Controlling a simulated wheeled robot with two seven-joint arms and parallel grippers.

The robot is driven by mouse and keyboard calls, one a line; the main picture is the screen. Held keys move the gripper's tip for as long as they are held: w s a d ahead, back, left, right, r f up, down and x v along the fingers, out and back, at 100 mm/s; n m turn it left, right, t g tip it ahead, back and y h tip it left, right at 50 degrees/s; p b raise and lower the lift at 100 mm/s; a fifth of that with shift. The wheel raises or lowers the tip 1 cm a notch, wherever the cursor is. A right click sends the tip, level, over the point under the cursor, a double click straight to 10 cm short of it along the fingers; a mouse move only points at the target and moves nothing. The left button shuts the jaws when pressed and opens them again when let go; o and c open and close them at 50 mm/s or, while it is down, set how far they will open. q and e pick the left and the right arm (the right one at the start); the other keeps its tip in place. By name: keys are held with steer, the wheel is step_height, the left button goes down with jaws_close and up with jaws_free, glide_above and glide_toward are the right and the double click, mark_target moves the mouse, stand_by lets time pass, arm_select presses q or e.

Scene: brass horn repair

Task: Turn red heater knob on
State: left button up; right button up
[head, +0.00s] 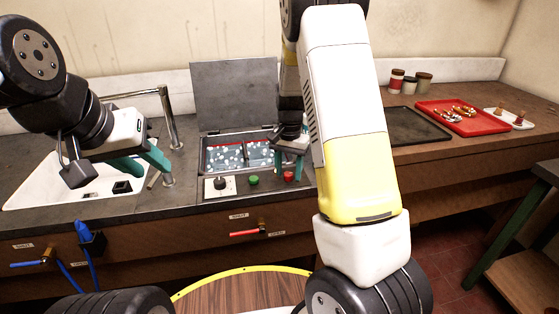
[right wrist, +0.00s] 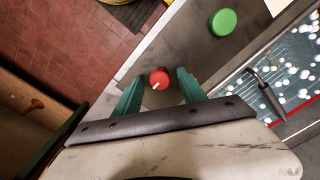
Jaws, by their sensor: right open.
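The red heater knob (head: 289,176) sits on the front panel of the counter unit at the right end, beside a green knob (head: 254,180). In the right wrist view the red knob (right wrist: 159,77) has a pale pointer mark and lies between and just beyond the fingertips. My right gripper (head: 291,165) is open above the red knob; its teal fingers (right wrist: 158,88) stand either side of it, with no contact that I can make out. My left gripper (head: 148,172) is over the sink's right side, with teal fingers that look apart and empty.
A two-part bath (head: 204,157) with white floating balls lies behind the knobs, its grey lid (head: 235,95) raised. A dark tray (head: 418,128) and a red tray (head: 463,119) are on the right counter. A faucet (head: 171,125) stands beside the sink (head: 30,192).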

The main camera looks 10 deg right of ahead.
mark_target(288, 173)
steer(key=shift+r, duration=0.1)
step_height(288, 173, up, 6)
steer(key=shift+r, duration=0.8)
steer(key=shift+s+r, duration=0.2)
steer(key=shift+r, duration=0.15)
steer(key=s+r+n+t, duration=0.2)
steer(key=s+r, duration=0.3)
steer(key=s, duration=0.3)
steer(key=s+a+r+n+t+y, duration=0.1)
steer(key=s+r+n+t, duration=0.1)
steer(key=s+r, duration=0.3)
steer(key=s+a+r+n+t+y, duration=0.1)
steer(key=s+r, duration=0.4)
steer(key=s, duration=0.6)
steer(key=shift+a+n+t, duration=0.15)
steer(key=shift+n+t, duration=0.45)
steer(key=shift+n, duration=0.5)
steer(key=shift+s, duration=0.1)
